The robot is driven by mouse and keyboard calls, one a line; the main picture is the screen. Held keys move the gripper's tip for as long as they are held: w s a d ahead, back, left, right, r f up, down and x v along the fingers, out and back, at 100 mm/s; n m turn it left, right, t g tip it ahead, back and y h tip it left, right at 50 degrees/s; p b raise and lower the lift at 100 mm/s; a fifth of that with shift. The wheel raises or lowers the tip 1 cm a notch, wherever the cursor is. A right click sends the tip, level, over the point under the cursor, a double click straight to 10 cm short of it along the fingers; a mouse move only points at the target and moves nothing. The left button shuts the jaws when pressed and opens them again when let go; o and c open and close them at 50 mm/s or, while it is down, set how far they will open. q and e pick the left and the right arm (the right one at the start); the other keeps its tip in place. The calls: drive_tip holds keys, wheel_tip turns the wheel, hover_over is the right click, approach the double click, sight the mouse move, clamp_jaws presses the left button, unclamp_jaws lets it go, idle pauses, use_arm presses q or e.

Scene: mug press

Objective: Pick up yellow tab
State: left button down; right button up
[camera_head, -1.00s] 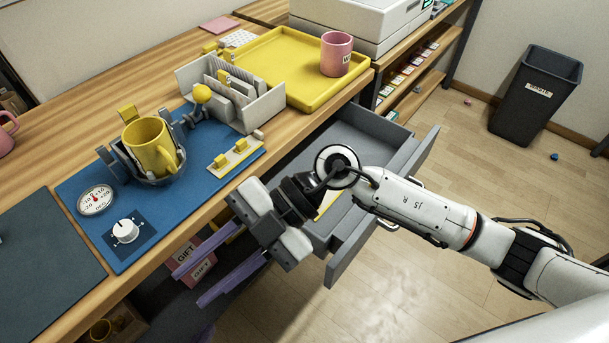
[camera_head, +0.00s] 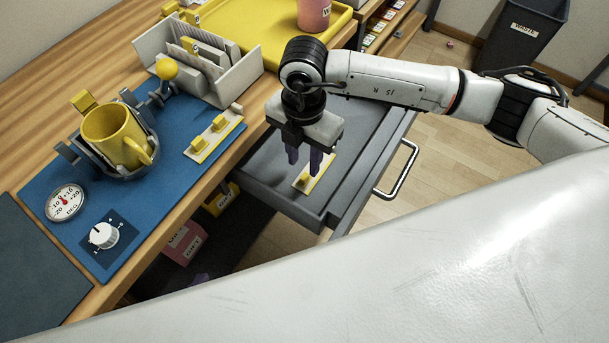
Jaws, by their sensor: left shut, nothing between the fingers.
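A cream strip with yellow tabs (camera_head: 302,184) lies in the open grey drawer (camera_head: 262,181), partly hidden by my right gripper. My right gripper (camera_head: 304,163) points down over the drawer, its purple fingers apart with a gap between them. The fingers overlap the strip in the picture; I cannot tell whether they touch it. Another cream strip with two yellow tabs (camera_head: 214,138) lies on the blue mat (camera_head: 165,205). Of my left gripper (camera_head: 201,276), only a small purple tip seems to show below the table, above my white arm link.
A yellow mug (camera_head: 113,137) sits in a grey holder on the mat, near a dial gauge (camera_head: 65,203) and a white knob (camera_head: 104,234). A white organizer (camera_head: 235,85) stands behind. The drawer handle (camera_head: 404,172) sticks out right. My white arm link covers the lower picture.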

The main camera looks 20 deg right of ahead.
sight(305, 176)
drive_tip(key=f, duration=0.4)
drive_tip(key=shift+s, duration=0.35)
clamp_jaws()
